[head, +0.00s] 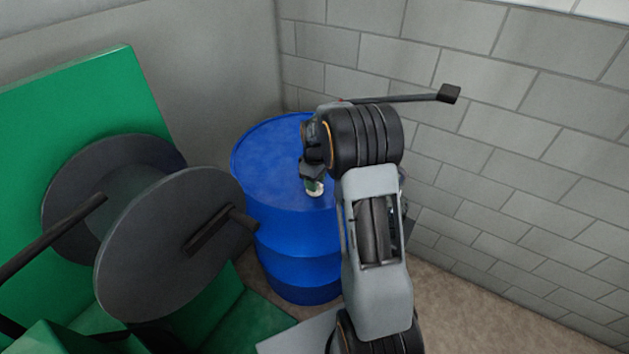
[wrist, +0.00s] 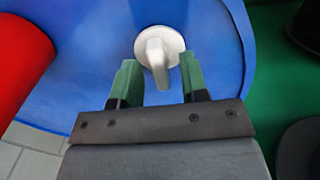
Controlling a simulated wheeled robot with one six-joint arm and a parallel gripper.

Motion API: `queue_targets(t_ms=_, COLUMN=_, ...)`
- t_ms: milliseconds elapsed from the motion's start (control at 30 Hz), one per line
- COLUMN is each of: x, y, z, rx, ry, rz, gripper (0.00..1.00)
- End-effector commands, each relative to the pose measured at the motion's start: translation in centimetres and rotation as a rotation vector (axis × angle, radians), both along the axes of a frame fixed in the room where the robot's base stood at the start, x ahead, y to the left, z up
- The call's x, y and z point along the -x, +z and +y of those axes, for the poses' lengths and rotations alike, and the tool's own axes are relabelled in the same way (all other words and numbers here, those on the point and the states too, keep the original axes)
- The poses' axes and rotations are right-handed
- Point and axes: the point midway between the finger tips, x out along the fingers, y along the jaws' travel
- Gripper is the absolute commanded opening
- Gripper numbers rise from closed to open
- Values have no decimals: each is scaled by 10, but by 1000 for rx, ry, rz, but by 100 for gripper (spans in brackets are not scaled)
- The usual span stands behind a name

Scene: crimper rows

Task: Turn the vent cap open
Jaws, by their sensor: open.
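The vent cap (wrist: 160,48) is a white round cap with a raised grip bar, set on the top of the blue drum (head: 266,168). In the wrist view its bar points down between the green fingertips of my gripper (wrist: 160,78). The fingers are open, one on each side of the bar's lower end, with a gap on both sides. In the head view my gripper (head: 313,180) is over the drum's top near its front edge. Only a small pale part of the cap (head: 317,191) shows there; my arm and gripper hide the rest.
A green machine (head: 95,85) with large dark reels (head: 165,250) stands left of the drum, close to it. A grey block wall (head: 520,130) rises behind and to the right. In the wrist view a red object (wrist: 20,60) is at the left.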

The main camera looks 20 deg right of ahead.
Motion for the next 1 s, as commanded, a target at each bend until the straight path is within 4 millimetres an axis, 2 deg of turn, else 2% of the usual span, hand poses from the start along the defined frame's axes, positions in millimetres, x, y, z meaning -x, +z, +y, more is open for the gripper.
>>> queue_targets(t_ms=167, x=0, y=4, z=0, rx=1, ry=-1, rz=-3, gripper=40)
queue_targets(t_ms=267, x=-1, y=15, z=0, rx=2, ry=-1, rz=-5, gripper=40)
queue_targets(t_ms=700, x=0, y=101, z=0, rx=1, ry=0, rz=-4, gripper=40)
queue_targets(t_ms=1000, x=0, y=134, z=0, rx=0, ry=0, rz=-1, gripper=40)
